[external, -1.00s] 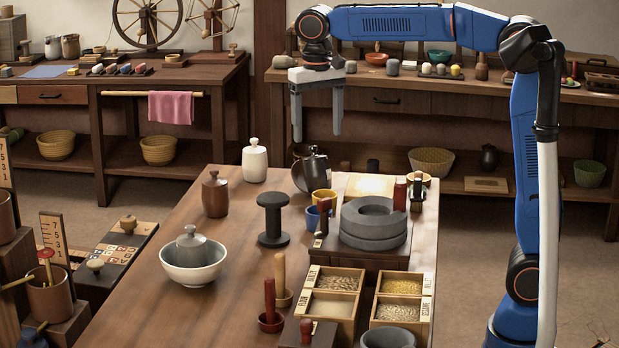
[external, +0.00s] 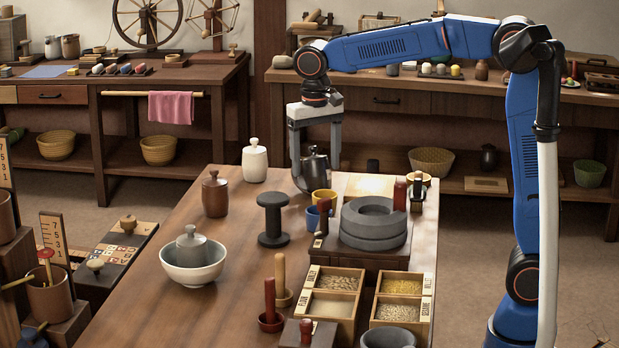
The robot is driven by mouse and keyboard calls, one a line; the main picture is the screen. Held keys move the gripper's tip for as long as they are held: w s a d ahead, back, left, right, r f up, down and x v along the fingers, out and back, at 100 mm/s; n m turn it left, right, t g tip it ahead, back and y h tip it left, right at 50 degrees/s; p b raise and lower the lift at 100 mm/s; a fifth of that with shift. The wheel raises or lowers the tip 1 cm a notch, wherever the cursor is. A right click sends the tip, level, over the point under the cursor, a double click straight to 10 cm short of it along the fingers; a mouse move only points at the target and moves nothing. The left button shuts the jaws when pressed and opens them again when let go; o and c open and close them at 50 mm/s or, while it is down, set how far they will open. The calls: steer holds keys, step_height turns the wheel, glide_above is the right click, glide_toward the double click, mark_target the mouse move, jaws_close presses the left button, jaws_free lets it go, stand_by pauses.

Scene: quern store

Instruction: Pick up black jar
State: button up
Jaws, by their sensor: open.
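The black jar (external: 314,172) is a dark lidded pot with a knob on top. It stands near the far edge of the wooden table, behind the yellow cup. My gripper (external: 316,165) points down over it, with one finger at the jar's left side and the other at its right side. The jaws are open around the jar's upper part. I cannot tell whether either finger touches it.
A yellow cup (external: 323,201) and a blue cup (external: 313,218) stand just in front of the jar. A white jar (external: 255,162) and a brown jar (external: 215,195) are to its left. A dark spool-shaped stand (external: 272,220) and a stone quern (external: 374,226) are nearer.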

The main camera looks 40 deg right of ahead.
steer(key=c, duration=1.5)
step_height(320, 180, up, 9)
steer(key=shift+r, duration=0.2)
steer(key=shift+w+r+t, duration=0.15)
steer(key=shift+t, duration=0.15)
steer(key=w+t, duration=0.2)
steer(key=shift+w+a+t+h, duration=0.2)
steer(key=shift+t+h, duration=0.1)
steer(key=shift+t, duration=0.1)
steer(key=shift+w+f, duration=0.15)
steer(key=shift+f, duration=4.75)
